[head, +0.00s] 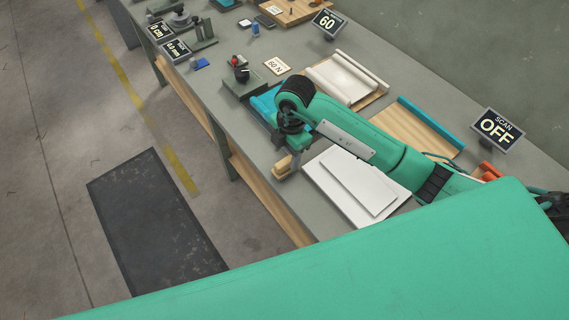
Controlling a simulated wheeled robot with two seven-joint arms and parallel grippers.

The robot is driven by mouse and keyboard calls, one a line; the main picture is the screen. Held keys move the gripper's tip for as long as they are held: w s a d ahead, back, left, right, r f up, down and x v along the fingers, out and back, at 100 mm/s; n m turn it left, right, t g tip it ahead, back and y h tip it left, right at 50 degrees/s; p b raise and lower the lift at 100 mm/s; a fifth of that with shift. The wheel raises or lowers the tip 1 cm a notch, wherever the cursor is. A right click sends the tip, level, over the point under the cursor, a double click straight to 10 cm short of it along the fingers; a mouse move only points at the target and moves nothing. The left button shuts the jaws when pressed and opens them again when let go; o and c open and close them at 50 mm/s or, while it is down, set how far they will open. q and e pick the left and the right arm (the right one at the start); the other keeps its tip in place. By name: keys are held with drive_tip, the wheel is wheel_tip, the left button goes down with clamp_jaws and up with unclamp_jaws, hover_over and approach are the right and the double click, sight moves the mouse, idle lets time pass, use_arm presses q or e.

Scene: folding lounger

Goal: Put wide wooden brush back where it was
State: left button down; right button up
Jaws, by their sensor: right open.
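A small light-wood object (281,168), likely the wide wooden brush, shows at the front edge of the grey workbench (266,152). My right gripper (287,152) is directly at it, pointing down, and its jaws are open. The wrist and arm hide part of this spot, so I cannot tell whether the fingers touch the wood. My left gripper is out of view.
White flat panels (352,186) lie right of the gripper. Behind my arm are a blue-edged wooden board (420,126), a white roll on a tray (342,78) and a SCAN OFF sign (497,130). A dark mat (158,222) lies on the floor.

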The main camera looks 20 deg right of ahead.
sight(288, 159)
drive_tip(key=r, duration=0.4)
drive_tip(key=r+b, duration=0.1)
drive_tip(key=r, duration=0.1)
drive_tip(key=shift+w+d, duration=0.1)
drive_tip(key=shift+d, duration=0.25)
drive_tip(key=shift+a, duration=0.1)
